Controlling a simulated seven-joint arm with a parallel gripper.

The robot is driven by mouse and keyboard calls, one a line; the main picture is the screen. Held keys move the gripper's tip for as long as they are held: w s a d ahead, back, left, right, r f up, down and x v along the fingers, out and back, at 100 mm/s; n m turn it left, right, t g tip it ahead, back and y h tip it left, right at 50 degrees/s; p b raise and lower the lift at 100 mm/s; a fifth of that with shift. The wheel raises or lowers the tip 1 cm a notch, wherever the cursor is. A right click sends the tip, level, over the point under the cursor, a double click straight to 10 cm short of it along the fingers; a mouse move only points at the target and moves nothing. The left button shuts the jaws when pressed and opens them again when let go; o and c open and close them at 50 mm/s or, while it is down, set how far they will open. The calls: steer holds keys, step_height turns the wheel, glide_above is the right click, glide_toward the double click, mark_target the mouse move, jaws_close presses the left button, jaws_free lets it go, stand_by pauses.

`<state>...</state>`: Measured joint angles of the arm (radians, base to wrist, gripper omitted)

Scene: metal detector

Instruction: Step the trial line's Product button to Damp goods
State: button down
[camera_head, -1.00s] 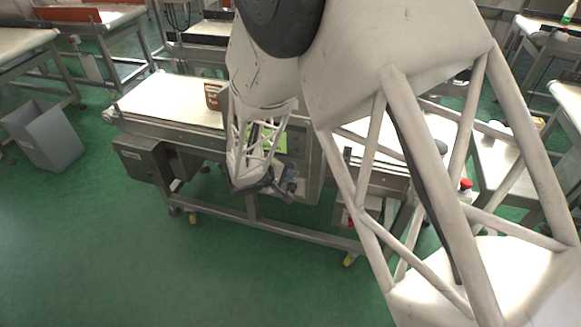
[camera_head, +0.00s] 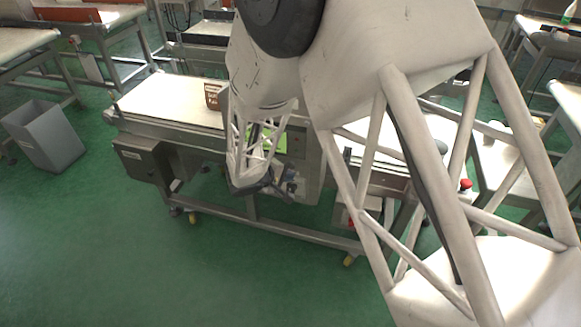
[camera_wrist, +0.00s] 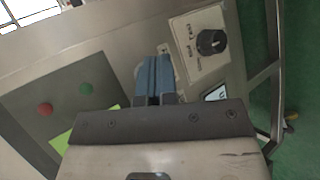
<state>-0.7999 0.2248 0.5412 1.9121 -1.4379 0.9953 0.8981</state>
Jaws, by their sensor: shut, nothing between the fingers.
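The trial line's metal detector has a grey control face (camera_wrist: 120,30), seen tilted in the wrist view. My gripper (camera_wrist: 153,62) is shut and empty, its blue fingertips close in front of this face. A pale label plate (camera_wrist: 168,70) shows partly behind the fingertips; any button there is hidden, and I cannot tell whether the tips touch it. A black rotary knob (camera_wrist: 211,41) on a white plate is up and right of the fingers. A lit green screen (camera_wrist: 60,143) is at lower left, mostly hidden by my gripper; it also shows in the head view (camera_head: 272,142). Its text is unreadable.
A red button (camera_wrist: 44,109) and a green button (camera_wrist: 86,88) sit on a dark panel left of my fingers. A brown pack (camera_head: 212,96) stands on the pale conveyor belt (camera_head: 165,98). A red-topped button (camera_head: 465,184) is at the right. Green floor lies clear in front.

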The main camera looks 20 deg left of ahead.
steer(key=shift+w, duration=0.75)
stand_by(1.8)
steer(key=shift+s, duration=0.75)
steer(key=shift+s, duration=0.15)
steer(key=shift+s, duration=2.4)
steer(key=shift+d+r, duration=0.1)
